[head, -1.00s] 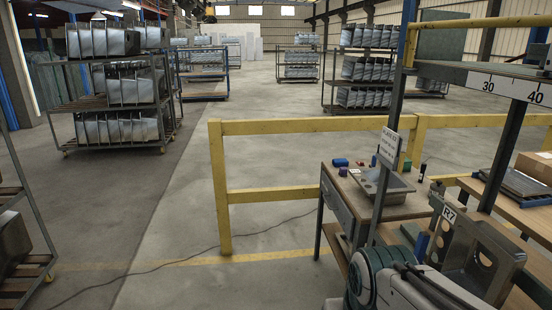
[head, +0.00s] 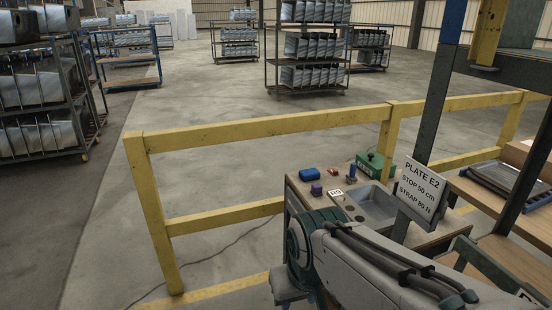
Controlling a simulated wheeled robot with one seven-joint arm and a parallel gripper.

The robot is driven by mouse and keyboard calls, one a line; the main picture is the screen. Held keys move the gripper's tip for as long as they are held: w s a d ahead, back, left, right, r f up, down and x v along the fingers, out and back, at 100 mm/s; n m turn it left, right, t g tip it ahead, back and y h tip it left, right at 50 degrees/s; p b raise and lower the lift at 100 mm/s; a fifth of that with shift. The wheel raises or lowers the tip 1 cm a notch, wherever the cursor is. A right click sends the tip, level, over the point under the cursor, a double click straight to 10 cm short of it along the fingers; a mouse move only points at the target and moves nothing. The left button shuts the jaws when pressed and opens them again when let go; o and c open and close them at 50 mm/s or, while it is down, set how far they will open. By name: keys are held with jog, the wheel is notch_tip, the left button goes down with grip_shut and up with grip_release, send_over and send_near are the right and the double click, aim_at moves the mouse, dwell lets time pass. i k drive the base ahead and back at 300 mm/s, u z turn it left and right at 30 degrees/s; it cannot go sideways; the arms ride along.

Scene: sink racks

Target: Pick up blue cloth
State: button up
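A small blue item (head: 309,174), which may be the blue cloth, lies at the far left part of the workbench top (head: 297,187). It is too small to tell whether it is folded fabric. My arm reaches across the lower middle of the head view, in front of the bench. My gripper does not show, so its state and its place relative to the blue item cannot be seen.
A purple block (head: 316,189), a red item (head: 333,171), a green box (head: 374,166) and a metal sink (head: 372,203) are on the bench. A yellow rail (head: 260,124) runs behind it. A post with a sign (head: 418,190) stands at right. Open floor lies left.

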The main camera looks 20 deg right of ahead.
aim_at(313, 174)
jog(key=i, duration=2.5)
jog(key=z, duration=1.65)
